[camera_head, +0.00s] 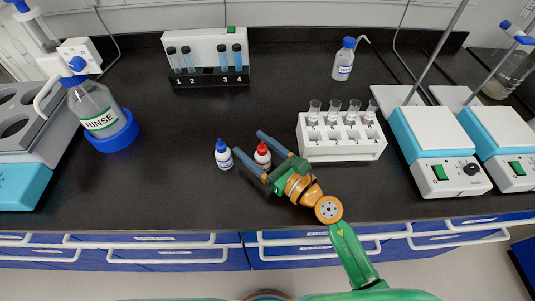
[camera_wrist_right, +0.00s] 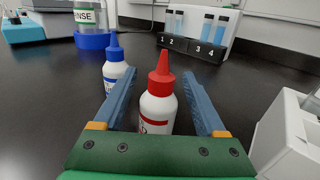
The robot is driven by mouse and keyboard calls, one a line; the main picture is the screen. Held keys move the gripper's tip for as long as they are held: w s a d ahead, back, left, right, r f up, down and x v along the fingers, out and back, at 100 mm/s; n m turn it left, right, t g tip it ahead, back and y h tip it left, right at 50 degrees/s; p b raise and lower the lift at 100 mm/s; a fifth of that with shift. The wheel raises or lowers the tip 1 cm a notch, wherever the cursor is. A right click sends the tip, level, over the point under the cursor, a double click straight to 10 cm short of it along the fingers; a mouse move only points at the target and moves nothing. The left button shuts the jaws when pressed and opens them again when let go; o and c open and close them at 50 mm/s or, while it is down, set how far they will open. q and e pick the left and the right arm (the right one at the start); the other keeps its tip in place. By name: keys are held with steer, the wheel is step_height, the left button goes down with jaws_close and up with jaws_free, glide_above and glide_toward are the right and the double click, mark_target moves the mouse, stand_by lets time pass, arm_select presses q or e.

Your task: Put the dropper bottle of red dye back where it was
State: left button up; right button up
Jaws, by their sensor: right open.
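The red-capped dropper bottle (camera_head: 262,158) stands upright on the black bench. In the right wrist view the red-capped bottle (camera_wrist_right: 158,105) stands between the two blue fingers, with a gap on each side. My right gripper (camera_head: 249,151) is open around it; in the right wrist view the gripper (camera_wrist_right: 165,95) shows both fingers spread. A blue-capped dropper bottle (camera_head: 223,156) stands just left of the left finger and also shows in the right wrist view (camera_wrist_right: 114,72). My left gripper is not in view.
A white rack (camera_head: 340,150) with several cups stands close to the right of my gripper. A numbered tube stand (camera_head: 208,80) is at the back, a rinse bottle (camera_head: 98,110) at left, a wash bottle (camera_head: 343,62) at back right. Hotplates (camera_head: 440,150) stand far right. The bench left of the blue-capped bottle is clear.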

steer(key=b+v, duration=0.1)
steer(key=v, duration=0.6)
steer(key=b+v, duration=0.1)
steer(key=v, duration=0.2)
steer(key=shift+s+d+f+b, duration=0.2)
steer(key=shift+s+f+b, duration=0.05)
steer(key=shift+s+b, duration=0.05)
steer(key=shift+s+d+r, duration=0.15)
steer(key=shift+s+d, duration=0.1)
steer(key=shift+s, duration=0.05)
steer(key=shift+r, duration=0.1)
